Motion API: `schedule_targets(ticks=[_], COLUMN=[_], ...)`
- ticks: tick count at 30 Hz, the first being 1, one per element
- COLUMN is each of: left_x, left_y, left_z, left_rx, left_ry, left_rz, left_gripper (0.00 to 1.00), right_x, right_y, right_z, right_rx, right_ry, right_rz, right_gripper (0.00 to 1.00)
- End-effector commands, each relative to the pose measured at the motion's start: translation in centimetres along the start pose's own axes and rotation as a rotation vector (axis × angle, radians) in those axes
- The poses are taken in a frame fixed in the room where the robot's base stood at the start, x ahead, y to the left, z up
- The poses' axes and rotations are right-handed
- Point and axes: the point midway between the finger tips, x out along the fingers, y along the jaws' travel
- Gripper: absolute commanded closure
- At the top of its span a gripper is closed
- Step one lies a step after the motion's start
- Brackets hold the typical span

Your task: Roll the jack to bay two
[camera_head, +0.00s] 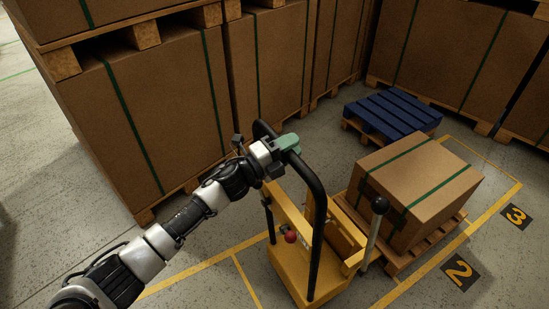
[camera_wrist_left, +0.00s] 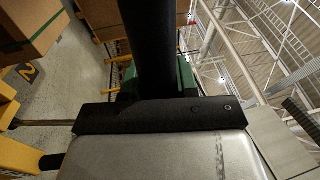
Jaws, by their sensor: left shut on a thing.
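The jack (camera_head: 290,275) is yellow, with a black looped handle (camera_head: 317,205), a lever with a black knob (camera_head: 380,205) and a red knob (camera_head: 290,237). My left gripper (camera_head: 284,147) is shut on the top of the handle, by a green part. In the left wrist view the black handle bar (camera_wrist_left: 155,50) runs up past the gripper. A strapped carton (camera_head: 415,185) sits on a wooden pallet (camera_head: 402,262) just beyond the jack. I cannot tell whether the forks are under it. The bay two marker (camera_head: 460,273) is on the floor right of that pallet. My right gripper is out of view.
A bay three marker (camera_head: 516,216) lies farther right. A blue pallet (camera_head: 393,112) stands behind the carton. Large strapped cartons on pallets (camera_head: 150,115) line the left and back. Yellow floor lines (camera_head: 190,272) mark the bays. Bare floor lies at the lower right.

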Motion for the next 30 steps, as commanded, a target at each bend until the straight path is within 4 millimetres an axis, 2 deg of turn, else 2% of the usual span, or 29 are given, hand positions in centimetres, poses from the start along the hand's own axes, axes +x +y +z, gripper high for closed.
schedule_targets(ticks=[1, 3, 10, 15, 23, 24, 28, 30], left_x=[0.4, 1.4, 3.5, 3.9, 4.0, 4.0, 4.0, 4.0], left_y=[1.9, 2.1, 2.4, 2.4, 2.4, 2.4, 2.2, 2.1], left_z=[-0.3, -0.3, -0.2, -0.2, -0.2, -0.2, -0.2, -0.2], left_rx=[-0.004, -0.004, -0.004, -0.004, -0.004, -0.004, -0.005, -0.004], left_ry=[0.005, 0.005, 0.002, 0.0, -0.001, -0.001, 0.0, 0.0], left_rz=[0.021, 0.022, 0.023, 0.025, 0.025, 0.025, 0.023, 0.02], left_gripper=[1.0, 1.0, 1.0, 1.0, 1.0, 0.69, 0.49, 0.45], right_x=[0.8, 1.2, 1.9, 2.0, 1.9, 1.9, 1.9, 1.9], right_y=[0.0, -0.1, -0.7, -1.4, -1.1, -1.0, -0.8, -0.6], right_z=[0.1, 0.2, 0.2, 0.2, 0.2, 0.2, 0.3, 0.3], right_rx=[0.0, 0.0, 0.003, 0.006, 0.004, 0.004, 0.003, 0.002], right_ry=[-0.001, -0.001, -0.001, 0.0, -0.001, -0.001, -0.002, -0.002], right_rz=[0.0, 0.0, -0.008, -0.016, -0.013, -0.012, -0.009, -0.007], right_gripper=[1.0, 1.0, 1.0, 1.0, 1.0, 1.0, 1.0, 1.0])
